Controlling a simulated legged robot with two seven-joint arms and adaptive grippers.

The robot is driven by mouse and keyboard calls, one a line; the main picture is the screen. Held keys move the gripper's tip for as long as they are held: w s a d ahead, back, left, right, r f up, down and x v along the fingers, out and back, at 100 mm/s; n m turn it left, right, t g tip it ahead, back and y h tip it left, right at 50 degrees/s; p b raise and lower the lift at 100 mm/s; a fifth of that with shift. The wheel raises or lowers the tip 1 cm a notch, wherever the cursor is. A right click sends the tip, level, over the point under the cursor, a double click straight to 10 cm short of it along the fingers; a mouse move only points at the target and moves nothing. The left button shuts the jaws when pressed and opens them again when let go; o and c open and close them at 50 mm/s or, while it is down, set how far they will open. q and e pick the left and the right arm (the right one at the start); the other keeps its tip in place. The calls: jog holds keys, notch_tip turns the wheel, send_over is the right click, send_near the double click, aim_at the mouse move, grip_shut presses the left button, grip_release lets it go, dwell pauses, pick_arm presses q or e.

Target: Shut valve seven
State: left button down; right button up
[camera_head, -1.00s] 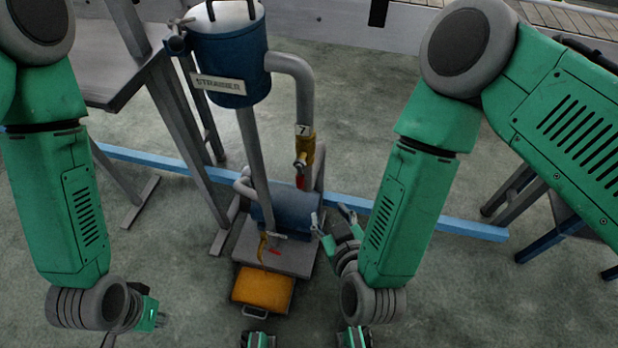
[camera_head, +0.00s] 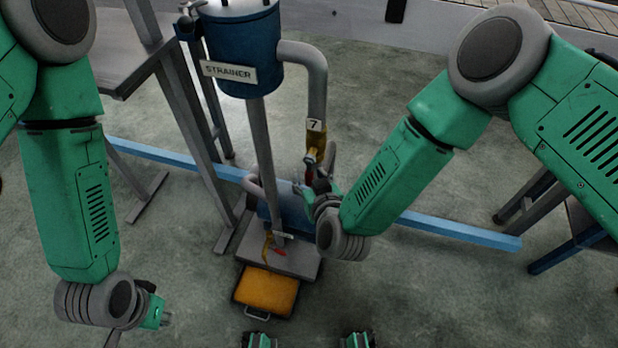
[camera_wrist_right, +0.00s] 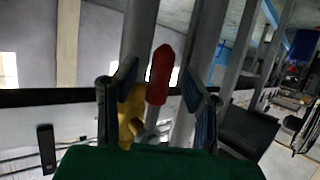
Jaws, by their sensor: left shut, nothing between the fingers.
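Valve seven (camera_head: 316,140) is a yellow valve body on the grey pipe coming down from the strainer, under a white tag (camera_head: 314,125) marked 7. Its red handle (camera_wrist_right: 161,75) stands upright in the right wrist view, between the two spread fingers of my right gripper (camera_wrist_right: 158,100). The yellow valve body also shows there behind the fingers (camera_wrist_right: 130,112). In the head view my right gripper (camera_head: 318,187) is at the valve's lower end and partly hides the handle. My left gripper (camera_head: 162,314) is shut and empty at lower left, well away from the valve.
The blue strainer tank (camera_head: 243,45) hangs above left of the valve. A second small valve (camera_head: 270,246) with a red handle is low on the stand, above a yellow tray (camera_head: 267,291). A blue floor beam (camera_head: 450,228) crosses behind. Open floor lies around the stand.

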jog(key=shift+w+a+f, duration=0.1)
jog(key=shift+w, duration=0.15)
grip_shut()
jog(key=shift+w, duration=0.1)
